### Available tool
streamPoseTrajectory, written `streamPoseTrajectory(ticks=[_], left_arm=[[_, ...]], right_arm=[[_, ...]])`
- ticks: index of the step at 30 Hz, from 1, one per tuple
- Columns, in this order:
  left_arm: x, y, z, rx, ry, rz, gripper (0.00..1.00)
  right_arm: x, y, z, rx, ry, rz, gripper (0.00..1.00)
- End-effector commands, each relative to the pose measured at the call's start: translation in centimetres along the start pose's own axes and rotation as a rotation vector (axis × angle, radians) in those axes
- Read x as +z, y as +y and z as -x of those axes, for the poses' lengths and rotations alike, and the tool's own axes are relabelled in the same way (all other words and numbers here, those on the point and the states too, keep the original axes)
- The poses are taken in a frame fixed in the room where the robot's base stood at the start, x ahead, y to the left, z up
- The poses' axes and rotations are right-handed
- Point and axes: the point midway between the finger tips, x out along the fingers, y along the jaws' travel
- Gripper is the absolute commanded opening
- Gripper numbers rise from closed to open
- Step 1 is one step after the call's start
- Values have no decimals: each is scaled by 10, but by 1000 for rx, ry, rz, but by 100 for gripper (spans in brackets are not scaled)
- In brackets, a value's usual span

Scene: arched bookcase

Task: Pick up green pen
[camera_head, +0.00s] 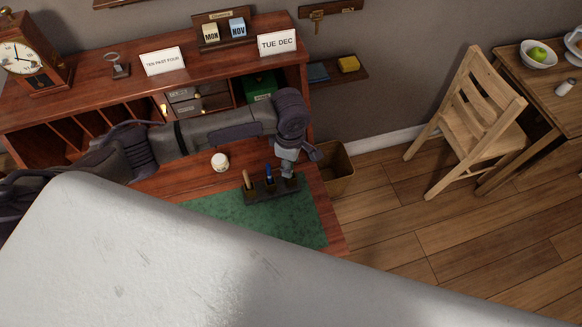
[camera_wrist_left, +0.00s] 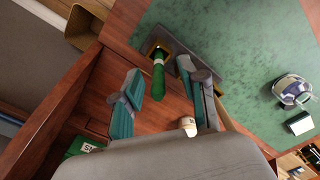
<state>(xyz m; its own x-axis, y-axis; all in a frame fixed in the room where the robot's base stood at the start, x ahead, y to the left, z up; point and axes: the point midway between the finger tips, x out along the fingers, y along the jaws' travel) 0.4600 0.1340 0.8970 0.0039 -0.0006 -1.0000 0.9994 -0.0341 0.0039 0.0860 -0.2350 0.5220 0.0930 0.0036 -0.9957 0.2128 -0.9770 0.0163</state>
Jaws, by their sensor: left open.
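The green pen (camera_wrist_left: 158,78) stands in the end of a dark pen holder (camera_wrist_left: 186,38) in the left wrist view. In the head view the holder (camera_head: 262,194) sits on the desk with a brown pen (camera_head: 247,179) and a blue pen (camera_head: 268,173) in it. My left gripper (camera_head: 289,168) is over its right end and hides the green pen there. In the left wrist view my left gripper (camera_wrist_left: 158,74) is open, one finger on each side of the green pen, with gaps on both sides. My right gripper is not in view.
A green desk mat (camera_head: 300,222) lies under and before the holder. A white jar (camera_head: 220,161) stands left of it. The wooden desk hutch (camera_head: 110,85) rises behind. A waste bin (camera_head: 337,170) stands on the floor right of the desk, with a chair (camera_head: 470,125) farther right.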

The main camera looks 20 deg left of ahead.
Motion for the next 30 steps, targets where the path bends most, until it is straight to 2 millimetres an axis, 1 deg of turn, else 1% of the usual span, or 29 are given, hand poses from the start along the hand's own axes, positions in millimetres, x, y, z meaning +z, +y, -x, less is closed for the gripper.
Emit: streamPoseTrajectory(ticks=[1,2,6,9,15,17,21,23,30], left_arm=[[1,1,-6,-2,3,1,42],[1,1,-10,-2,3,0,42],[1,1,-30,0,2,1,42],[1,1,-35,1,2,0,42],[1,1,-36,1,1,0,42],[1,1,-36,1,1,0,34],[1,1,-36,1,1,0,10],[1,1,-36,1,1,0,0],[1,1,-36,1,1,0,0]], right_arm=[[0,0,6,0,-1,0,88],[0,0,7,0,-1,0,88],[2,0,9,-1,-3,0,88],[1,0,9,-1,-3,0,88],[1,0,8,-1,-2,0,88],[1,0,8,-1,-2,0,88],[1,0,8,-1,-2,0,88],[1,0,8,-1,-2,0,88],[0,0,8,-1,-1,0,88]])
